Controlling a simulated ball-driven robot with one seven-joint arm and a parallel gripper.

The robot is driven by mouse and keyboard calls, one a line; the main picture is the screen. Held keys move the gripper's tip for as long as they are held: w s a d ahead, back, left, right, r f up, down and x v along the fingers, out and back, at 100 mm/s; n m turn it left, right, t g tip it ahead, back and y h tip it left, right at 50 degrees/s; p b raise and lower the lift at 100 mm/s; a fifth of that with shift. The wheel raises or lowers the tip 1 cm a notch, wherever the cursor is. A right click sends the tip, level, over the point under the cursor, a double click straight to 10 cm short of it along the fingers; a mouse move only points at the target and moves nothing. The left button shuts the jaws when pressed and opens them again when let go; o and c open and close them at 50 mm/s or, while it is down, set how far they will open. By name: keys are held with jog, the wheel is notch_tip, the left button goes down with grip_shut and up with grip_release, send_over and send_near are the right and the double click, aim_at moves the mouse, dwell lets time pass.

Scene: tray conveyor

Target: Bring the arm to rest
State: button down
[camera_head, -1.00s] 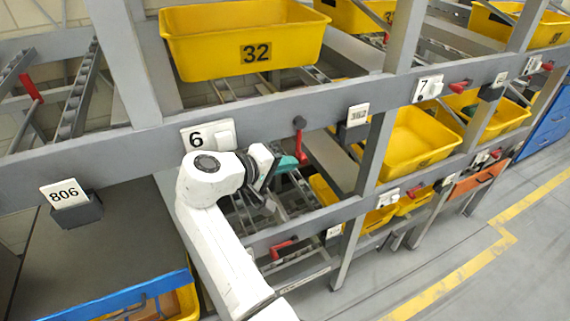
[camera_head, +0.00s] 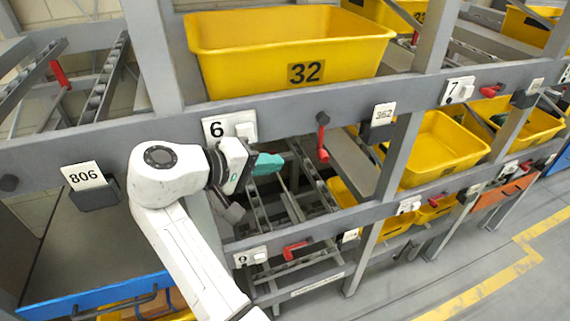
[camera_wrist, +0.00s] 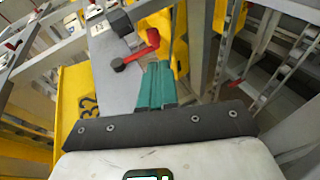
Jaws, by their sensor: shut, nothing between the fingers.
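My gripper (camera_head: 268,163) is in the head view, in front of the rack's middle rail, just below the number 6 sign. Its teal fingers are shut with nothing between them and point to the right. In the wrist view my gripper (camera_wrist: 155,82) shows its teal fingers together, near a red lever (camera_wrist: 148,45). My white arm reaches up from the bottom of the head view with its elbow bent beside the rack.
A yellow tray marked 32 (camera_head: 290,45) sits on the upper shelf. The grey rail (camera_head: 350,95) carries a red lever (camera_head: 322,135). Another yellow tray (camera_head: 445,150) stands at the right. A blue-edged surface (camera_head: 95,296) is at lower left. Open floor (camera_head: 470,270) lies at lower right.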

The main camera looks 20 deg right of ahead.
jog(key=shift+s+a+r, duration=0.1)
jog(key=shift+a, duration=0.15)
jog(key=s+d+f+g+y, duration=0.1)
jog(key=s+d+f+y, duration=0.1)
jog(key=s+d+f, duration=0.4)
jog(key=s+d+f+y, duration=0.1)
jog(key=s+d+f, duration=0.2)
jog(key=d+f, duration=0.35)
jog(key=s+d+f+g+y, duration=0.15)
jog(key=s+d+f, duration=0.25)
jog(key=f, duration=0.5)
jog(key=s+a+f+y, duration=0.1)
jog(key=s+f+y, duration=0.3)
jog(key=s, duration=0.7)
jog(key=s+f+m+y, duration=0.1)
jog(key=s+f+y, duration=0.3)
jog(key=s, duration=0.8)
jog(key=shift+s+a+f+m, duration=0.25)
jog(key=shift+a+f+m, duration=0.05)
jog(key=shift+a, duration=0.05)
jog(key=shift+g, duration=0.25)
